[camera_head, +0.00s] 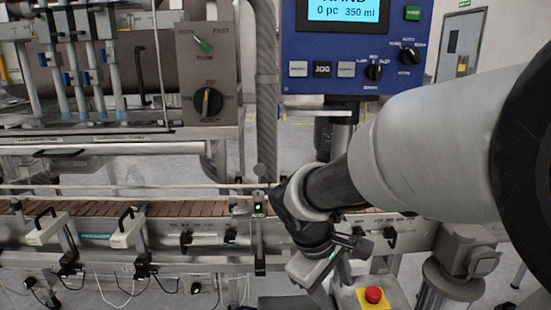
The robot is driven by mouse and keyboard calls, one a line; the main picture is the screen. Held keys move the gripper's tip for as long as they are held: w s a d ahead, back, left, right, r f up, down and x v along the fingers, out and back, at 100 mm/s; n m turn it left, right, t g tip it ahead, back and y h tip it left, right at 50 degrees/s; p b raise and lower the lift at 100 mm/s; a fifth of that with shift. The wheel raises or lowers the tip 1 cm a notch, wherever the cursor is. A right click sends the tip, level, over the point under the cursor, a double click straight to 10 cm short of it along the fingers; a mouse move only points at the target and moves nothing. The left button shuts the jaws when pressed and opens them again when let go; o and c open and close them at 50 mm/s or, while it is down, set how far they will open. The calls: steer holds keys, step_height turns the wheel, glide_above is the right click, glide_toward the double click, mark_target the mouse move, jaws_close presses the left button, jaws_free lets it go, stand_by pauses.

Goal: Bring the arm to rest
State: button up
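My arm comes in from the right edge and reaches across to the middle of the head view. Its end, my gripper (316,264), hangs low, angled down in front of the conveyor's near side. I cannot make out its fingers, so I cannot tell whether it is open or shut. No held object is visible. The arm hides part of the conveyor (180,208) and the area behind it.
A blue control panel (340,84) with a lit display stands behind the arm. A grey dial panel (186,72) and filler tubes are at upper left. White sensors (126,229) line the conveyor's front.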

steer(key=s+d+r+m+t+y, duration=0.2)
steer(key=s+r+m+t+y, duration=0.2)
steer(key=s+r+m, duration=0.65)
step_height(320, 180, up, 22)
steer(key=s+n+p, duration=0.1)
steer(key=n+p, duration=0.1)
steer(key=p, duration=2.1)
steer(key=shift+s+d+f+g, duration=0.15)
steer(key=shift+s+g, duration=0.15)
steer(key=shift+s, duration=0.05)
